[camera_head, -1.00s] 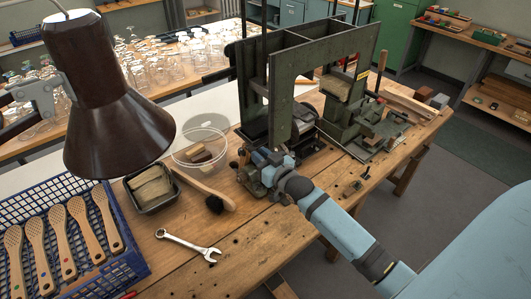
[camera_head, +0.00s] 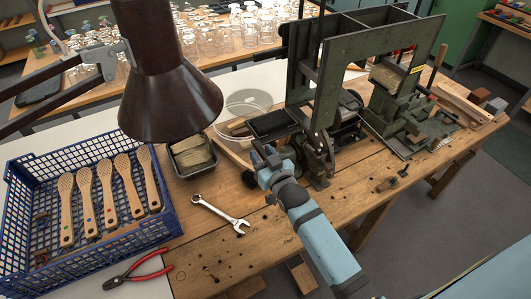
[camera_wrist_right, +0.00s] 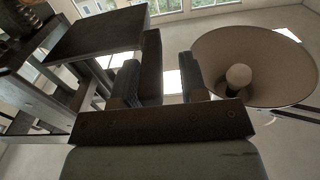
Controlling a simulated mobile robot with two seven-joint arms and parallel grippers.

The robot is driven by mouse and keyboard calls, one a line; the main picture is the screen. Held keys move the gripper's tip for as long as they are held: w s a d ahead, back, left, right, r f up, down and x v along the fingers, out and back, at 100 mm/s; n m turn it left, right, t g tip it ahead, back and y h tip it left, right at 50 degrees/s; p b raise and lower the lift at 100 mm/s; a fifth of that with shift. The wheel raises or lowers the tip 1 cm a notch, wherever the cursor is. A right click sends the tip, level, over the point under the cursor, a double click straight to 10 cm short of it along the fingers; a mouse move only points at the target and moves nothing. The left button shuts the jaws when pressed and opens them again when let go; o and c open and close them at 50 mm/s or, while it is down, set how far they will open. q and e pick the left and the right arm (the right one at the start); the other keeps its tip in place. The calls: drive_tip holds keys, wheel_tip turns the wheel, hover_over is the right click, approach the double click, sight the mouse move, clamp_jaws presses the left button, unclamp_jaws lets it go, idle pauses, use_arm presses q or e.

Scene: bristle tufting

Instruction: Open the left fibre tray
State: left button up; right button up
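A black, flat fibre tray (camera_head: 272,125) juts out from the left side of the dark green press (camera_head: 318,95). It also shows in the right wrist view as a dark slab (camera_wrist_right: 98,36) at the upper left. My right gripper (camera_head: 265,157) is just in front of and below this tray, beside the press foot. In the right wrist view its two fingers (camera_wrist_right: 163,85) stand apart with a bright gap between them. I cannot tell whether a finger touches the tray. My left gripper is not in view.
A desk lamp (camera_head: 170,85) hangs over the left side. Bare bench lies in front.

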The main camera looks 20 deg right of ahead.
drive_tip(key=shift+s+d, duration=0.1)
drive_tip(key=shift+s, duration=0.3)
drive_tip(key=shift+s+d+b, duration=0.15)
drive_tip(key=shift+s+b, duration=0.25)
drive_tip(key=shift+s, duration=1.75)
drive_tip(key=shift+s+d+b, duration=0.15)
drive_tip(key=shift+s+b, duration=0.2)
drive_tip(key=shift+s, duration=1.85)
drive_tip(key=shift+s+d+b, duration=0.15)
drive_tip(key=shift+s+b, duration=0.25)
drive_tip(key=shift+s, duration=1.75)
drive_tip(key=s+a+f+g+p, duration=0.1)
drive_tip(key=s+f+g, duration=0.1)
drive_tip(key=s+f, duration=0.2)
drive_tip(key=s+a+f+n+g+y+p, duration=0.1)
drive_tip(key=s+f+g, duration=0.1)
drive_tip(key=s+f, duration=0.2)
drive_tip(key=s+a+f+n+g+p, duration=0.1)
drive_tip(key=s+f+g, duration=0.2)
drive_tip(key=f, duration=0.3)
drive_tip(key=shift+s+a+f+y, duration=0.2)
drive_tip(key=shift+s+y, duration=0.1)
drive_tip(key=shift+s, duration=0.2)
